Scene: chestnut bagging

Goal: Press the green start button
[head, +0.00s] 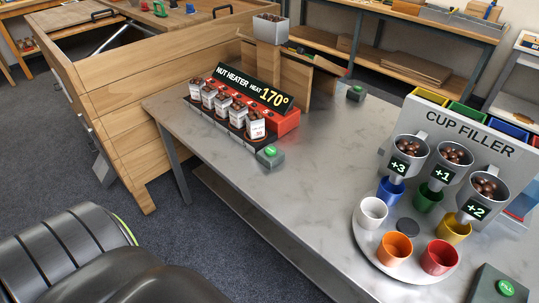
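Several grey boxes with green buttons stand on the grey table. One green button (270,151) is at the front of the nut heater (285,123), whose sign reads 170°. Another green button (356,88) is farther back, right of the heater. The lettering on the first two is too small to read, so I cannot tell which is the start button. Neither of my grippers is in view.
The heater holds several labelled cups of nuts. A round white turntable (424,277) carries several coloured cups under the filler's spouts. The table (316,187) is clear between heater and turntable. A wooden bench (115,95) stands at the left.

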